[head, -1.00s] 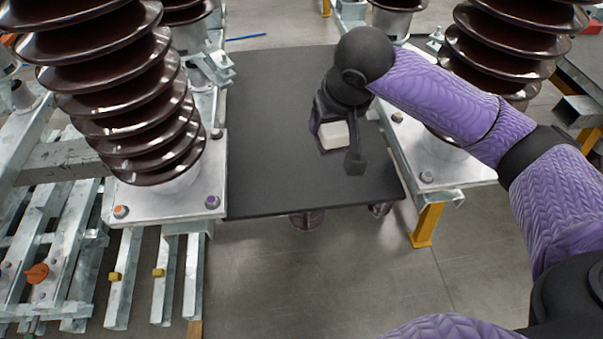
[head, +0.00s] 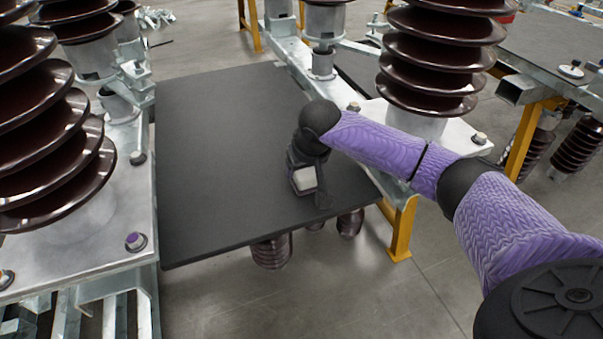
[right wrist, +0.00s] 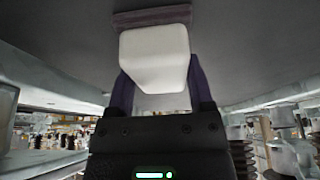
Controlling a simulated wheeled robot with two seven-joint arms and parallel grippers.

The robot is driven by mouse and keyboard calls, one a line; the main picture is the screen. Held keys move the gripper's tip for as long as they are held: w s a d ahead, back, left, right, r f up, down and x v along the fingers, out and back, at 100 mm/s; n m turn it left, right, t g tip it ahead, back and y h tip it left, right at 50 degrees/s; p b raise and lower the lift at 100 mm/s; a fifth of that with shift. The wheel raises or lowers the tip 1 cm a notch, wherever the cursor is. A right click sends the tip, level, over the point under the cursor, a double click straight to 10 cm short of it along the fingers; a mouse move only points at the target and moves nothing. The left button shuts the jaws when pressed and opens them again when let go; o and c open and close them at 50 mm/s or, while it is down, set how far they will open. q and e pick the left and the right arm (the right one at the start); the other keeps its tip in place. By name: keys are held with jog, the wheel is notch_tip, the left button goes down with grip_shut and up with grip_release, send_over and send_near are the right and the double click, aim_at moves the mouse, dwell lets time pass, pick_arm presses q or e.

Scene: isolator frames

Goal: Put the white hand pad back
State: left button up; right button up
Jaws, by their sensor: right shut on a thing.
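The white hand pad (head: 304,180) is a small pale block held between the fingers of my right gripper (head: 309,182). It also shows in the right wrist view as a rounded white block (right wrist: 155,57) between two dark purple fingers. My right gripper is shut on it, over the right front part of a dark flat board (head: 225,150). In the wrist view a dull reddish strip (right wrist: 152,16) lies on the dark surface just beyond the pad. I cannot tell whether the pad touches that surface. My left gripper is not in view.
Brown ribbed insulators stand on metal frames at the left (head: 40,130) and back right (head: 432,60). A yellow leg (head: 402,232) stands by the board's right front corner. More insulators hang under the board (head: 271,252). Most of the board's top is bare.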

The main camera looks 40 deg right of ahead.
jog(key=shift+r, duration=0.15)
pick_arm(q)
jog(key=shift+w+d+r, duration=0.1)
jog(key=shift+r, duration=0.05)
pick_arm(e)
jog(key=o, duration=1)
jog(key=shift+c, duration=0.2)
jog(key=shift+o, duration=1.1)
pick_arm(q)
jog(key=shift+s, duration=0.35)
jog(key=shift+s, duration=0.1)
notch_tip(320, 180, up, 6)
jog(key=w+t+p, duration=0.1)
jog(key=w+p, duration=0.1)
jog(key=p, duration=0.5)
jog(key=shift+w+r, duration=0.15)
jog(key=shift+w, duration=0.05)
pick_arm(e)
jog(key=v, duration=1.2)
jog(key=shift+s, duration=0.1)
